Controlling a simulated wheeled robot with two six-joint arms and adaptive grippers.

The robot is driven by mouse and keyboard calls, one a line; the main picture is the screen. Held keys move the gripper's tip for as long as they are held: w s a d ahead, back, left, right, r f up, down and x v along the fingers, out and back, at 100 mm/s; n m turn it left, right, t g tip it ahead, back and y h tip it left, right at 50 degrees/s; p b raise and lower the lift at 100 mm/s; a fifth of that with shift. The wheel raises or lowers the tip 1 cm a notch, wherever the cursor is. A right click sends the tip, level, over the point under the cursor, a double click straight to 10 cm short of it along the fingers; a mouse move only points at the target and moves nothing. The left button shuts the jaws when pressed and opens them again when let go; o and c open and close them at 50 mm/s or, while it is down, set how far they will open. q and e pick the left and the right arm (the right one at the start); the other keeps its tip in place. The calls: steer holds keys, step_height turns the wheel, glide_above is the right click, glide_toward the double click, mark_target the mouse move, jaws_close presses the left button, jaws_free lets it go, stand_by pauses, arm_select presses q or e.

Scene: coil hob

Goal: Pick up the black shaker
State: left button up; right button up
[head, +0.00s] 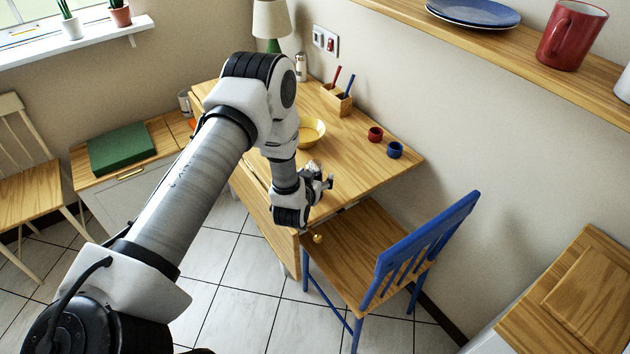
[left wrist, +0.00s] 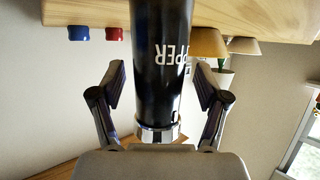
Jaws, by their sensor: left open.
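The black shaker (left wrist: 160,60) stands large in the middle of the left wrist view, which is upside down. It has white lettering and a shiny metal end. My left gripper (left wrist: 162,95) is open, with one finger on each side of the shaker and visible gaps between. In the head view my left gripper (head: 322,184) is at the near edge of the wooden table (head: 360,172). There the shaker is mostly or wholly hidden by the gripper. My right gripper is in neither view.
A yellow bowl (head: 311,131), a red cup (head: 375,134), a blue cup (head: 395,150) and a wooden pen holder (head: 337,100) stand on the table. A lamp (head: 271,22) is at the back. A blue-backed chair (head: 425,243) stands close in front of the table.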

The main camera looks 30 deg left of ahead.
arm_select(q)
steer(key=shift+s+d+r, duration=0.15)
steer(key=shift+d+r, duration=0.05)
steer(key=shift+s+d+r, duration=0.1)
steer(key=c, duration=1.4)
steer(key=shift+o, duration=0.2)
